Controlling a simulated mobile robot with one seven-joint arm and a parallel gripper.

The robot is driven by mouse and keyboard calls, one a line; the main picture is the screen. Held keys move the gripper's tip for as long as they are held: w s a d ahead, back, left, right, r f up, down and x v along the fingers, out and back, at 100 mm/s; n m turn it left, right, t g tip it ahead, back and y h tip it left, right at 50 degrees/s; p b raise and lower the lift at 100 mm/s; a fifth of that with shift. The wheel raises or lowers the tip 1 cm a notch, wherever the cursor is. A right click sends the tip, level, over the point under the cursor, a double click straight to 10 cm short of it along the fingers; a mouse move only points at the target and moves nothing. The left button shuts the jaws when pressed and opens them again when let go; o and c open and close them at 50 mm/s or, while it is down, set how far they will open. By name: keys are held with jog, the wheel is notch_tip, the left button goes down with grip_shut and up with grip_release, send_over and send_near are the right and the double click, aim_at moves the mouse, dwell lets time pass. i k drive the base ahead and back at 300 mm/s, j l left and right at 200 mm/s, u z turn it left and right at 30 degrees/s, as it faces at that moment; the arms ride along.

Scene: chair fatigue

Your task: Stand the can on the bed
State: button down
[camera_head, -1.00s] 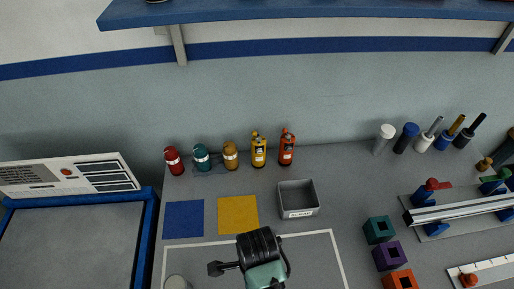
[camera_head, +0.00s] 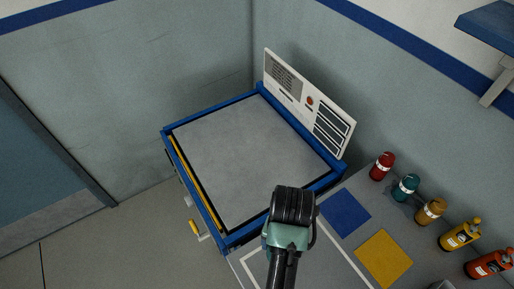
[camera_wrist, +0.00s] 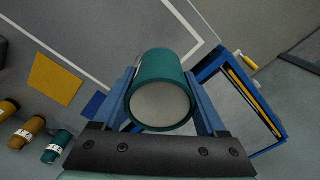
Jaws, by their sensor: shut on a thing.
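A teal can (camera_wrist: 160,68) with a grey end face is held between the two blue fingers of my gripper (camera_wrist: 163,92) in the wrist view. My gripper is shut on it. In the head view my arm's dark wrist hides the can. The bed (camera_head: 245,150) is a flat grey surface in a blue frame, with nothing on it. My wrist shows over its near right corner in the head view. The bed's blue frame also shows at the right of the wrist view (camera_wrist: 262,128).
A white control panel (camera_head: 312,103) rises along the bed's back right edge. On the bench beside it are blue (camera_head: 345,214) and yellow (camera_head: 384,258) squares. Red (camera_head: 382,166), teal (camera_head: 405,187) and ochre (camera_head: 431,210) canisters and yellow and orange bottles stand behind.

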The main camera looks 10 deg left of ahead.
aim_at(223, 160)
jog(key=i+j+z, duration=0.1)
jog(key=i+j, duration=0.35)
jog(key=j, duration=0.25)
jog(key=i+j+z, duration=0.25)
jog(key=i+j, duration=0.2)
jog(key=j, duration=0.25)
jog(key=i+j, duration=0.2)
jog(key=j, duration=0.2)
jog(key=i+j+z, duration=0.15)
jog(key=j, duration=0.25)
